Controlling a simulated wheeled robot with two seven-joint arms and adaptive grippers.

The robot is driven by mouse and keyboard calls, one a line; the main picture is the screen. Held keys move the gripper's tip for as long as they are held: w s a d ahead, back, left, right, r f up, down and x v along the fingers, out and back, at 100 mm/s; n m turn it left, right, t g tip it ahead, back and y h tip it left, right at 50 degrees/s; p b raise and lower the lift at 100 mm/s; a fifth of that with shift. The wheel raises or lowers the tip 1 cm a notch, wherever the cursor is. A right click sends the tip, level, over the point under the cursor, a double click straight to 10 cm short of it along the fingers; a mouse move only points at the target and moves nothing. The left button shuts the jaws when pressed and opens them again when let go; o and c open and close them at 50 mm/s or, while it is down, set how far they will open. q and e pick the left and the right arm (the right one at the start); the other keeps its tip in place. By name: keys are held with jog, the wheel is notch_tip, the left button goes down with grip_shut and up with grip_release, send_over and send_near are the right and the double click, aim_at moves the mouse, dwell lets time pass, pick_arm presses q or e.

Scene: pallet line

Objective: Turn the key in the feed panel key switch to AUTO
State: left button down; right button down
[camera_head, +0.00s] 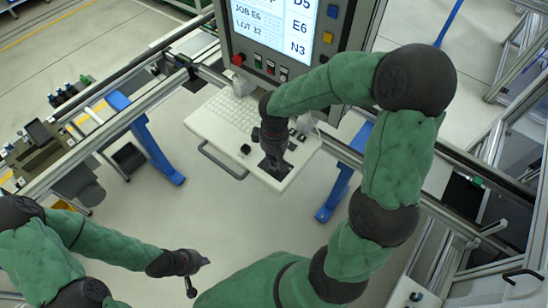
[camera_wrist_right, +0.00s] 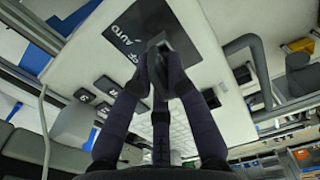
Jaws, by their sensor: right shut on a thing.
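The feed panel is a white shelf (camera_head: 215,122) below the screen in the head view. A dark label plate (camera_wrist_right: 125,32) with the word AUTO lies on it, upside down to the right wrist camera; a second word is partly covered. My right gripper (camera_head: 272,160) points down onto this plate near the shelf's front edge. In the right wrist view its fingertips (camera_wrist_right: 160,58) come together over the plate, shut on the key. The key is mostly hidden between the fingers, so its angle cannot be told. My left gripper (camera_head: 197,273) hangs open and empty over the floor.
A keyboard (camera_head: 236,108) lies at the back of the shelf. A grey handle (camera_head: 222,164) runs along its front left. The screen (camera_head: 275,25) with a red button (camera_head: 238,59) stands behind. Rails and blue legs (camera_head: 155,150) flank the shelf.

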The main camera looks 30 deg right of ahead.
jog(key=shift+m+b, duration=1.4)
jog(key=shift+m, duration=0.5)
jog(key=shift+s+d+m+b, duration=0.15)
jog(key=shift+m+b, duration=1.1)
jog(key=shift+m, duration=0.75)
jog(key=c, duration=0.7)
grip_release()
jog(key=shift+r+p, duration=2.55)
jog(key=shift+r, duration=1)
